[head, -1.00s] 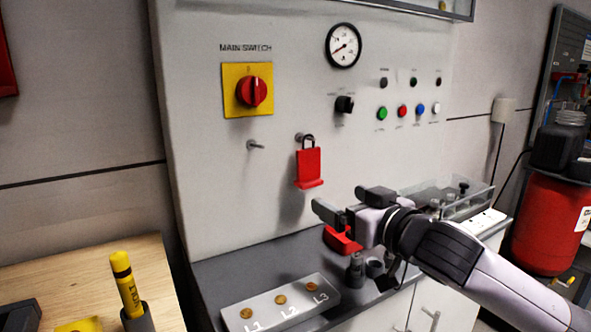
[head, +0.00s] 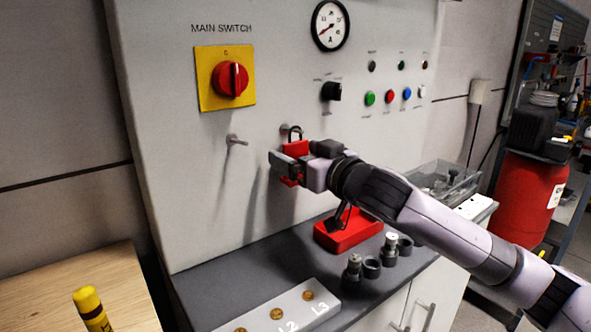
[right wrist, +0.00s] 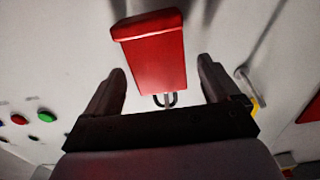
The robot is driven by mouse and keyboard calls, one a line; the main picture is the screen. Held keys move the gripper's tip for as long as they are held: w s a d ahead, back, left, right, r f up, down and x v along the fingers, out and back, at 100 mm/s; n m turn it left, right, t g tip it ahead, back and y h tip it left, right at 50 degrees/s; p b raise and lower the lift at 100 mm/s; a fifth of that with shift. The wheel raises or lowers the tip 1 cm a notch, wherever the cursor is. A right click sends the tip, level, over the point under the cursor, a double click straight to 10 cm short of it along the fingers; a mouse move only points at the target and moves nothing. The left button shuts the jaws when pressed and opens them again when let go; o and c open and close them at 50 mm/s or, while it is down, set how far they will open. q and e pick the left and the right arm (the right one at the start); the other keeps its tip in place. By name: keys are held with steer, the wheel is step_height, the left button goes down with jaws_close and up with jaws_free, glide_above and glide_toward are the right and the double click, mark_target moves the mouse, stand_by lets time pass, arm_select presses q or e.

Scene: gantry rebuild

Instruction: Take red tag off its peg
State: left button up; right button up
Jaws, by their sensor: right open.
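The red tag (head: 296,148) hangs by its dark shackle from a peg on the pale panel, partly hidden by my right gripper (head: 291,160). In the right wrist view the tag (right wrist: 155,62) is between the two open fingers, with a gap on each side. Its shackle (right wrist: 166,100) shows at the tag's end near the palm. My right gripper is open around the tag and does not grip it. My left gripper is not in view.
A bare peg (head: 236,140) sticks out left of the tag, below the yellow-and-red main switch (head: 228,78). Below are a grey counter (head: 215,290), a red holder (head: 348,234) and small dark cylinders (head: 372,267). A red drum (head: 528,195) stands at the right.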

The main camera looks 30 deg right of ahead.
steer(key=shift+w+a, duration=0.2)
steer(key=shift+w, duration=0.75)
steer(key=c, duration=1.1)
